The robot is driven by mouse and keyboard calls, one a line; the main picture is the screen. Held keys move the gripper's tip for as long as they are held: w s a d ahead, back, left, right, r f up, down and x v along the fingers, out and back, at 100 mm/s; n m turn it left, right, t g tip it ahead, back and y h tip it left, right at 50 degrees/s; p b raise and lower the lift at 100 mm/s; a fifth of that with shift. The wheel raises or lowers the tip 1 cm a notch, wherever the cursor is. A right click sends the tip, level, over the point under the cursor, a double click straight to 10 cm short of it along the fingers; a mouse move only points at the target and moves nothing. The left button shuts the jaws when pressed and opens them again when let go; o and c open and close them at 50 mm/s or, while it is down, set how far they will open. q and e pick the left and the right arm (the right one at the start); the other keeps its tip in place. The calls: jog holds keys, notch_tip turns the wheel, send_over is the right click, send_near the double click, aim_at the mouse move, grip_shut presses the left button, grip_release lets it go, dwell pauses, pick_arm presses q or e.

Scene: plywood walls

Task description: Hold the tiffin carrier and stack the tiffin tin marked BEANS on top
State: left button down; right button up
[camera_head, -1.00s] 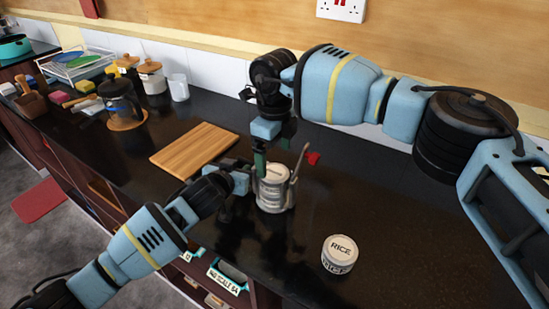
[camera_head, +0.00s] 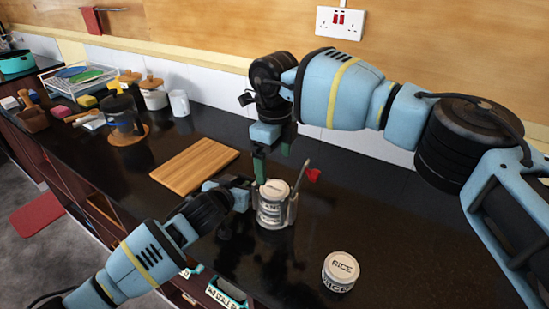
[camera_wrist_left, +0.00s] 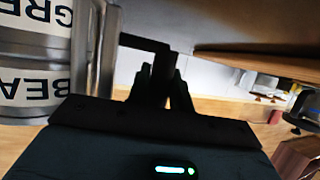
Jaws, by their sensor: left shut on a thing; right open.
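The metal tiffin carrier (camera_head: 291,209) stands upright on the black counter, its arm with a red end tilted right. White-labelled tins are stacked in it. In the left wrist view, upside down, a label starting BEA (camera_wrist_left: 36,87) is on the tin above one starting GRE (camera_wrist_left: 38,14). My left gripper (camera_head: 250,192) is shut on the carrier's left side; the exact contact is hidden. My right gripper (camera_head: 272,166) is open and empty, fingers down, just above and behind the top tin (camera_head: 274,188). A tin marked RICE (camera_head: 341,270) stands apart on the counter, front right.
A wooden board (camera_head: 195,165) lies left of the carrier. Further left are a dark pot (camera_head: 122,112), lidded jars (camera_head: 154,92), a white mug (camera_head: 179,103) and a dish rack (camera_head: 78,78). The counter right of the carrier is mostly clear.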

pick_arm(q)
jog(key=c, duration=1.2)
grip_release()
jog(key=shift+o, duration=0.2)
jog(key=shift+s, duration=0.1)
jog(key=v, duration=1.1)
jog(key=shift+s+r, duration=0.2)
jog(key=shift+s, duration=0.15)
jog(key=shift+a+f, duration=0.1)
jog(key=shift+a, duration=0.1)
pick_arm(e)
jog(key=shift+s+f, duration=0.1)
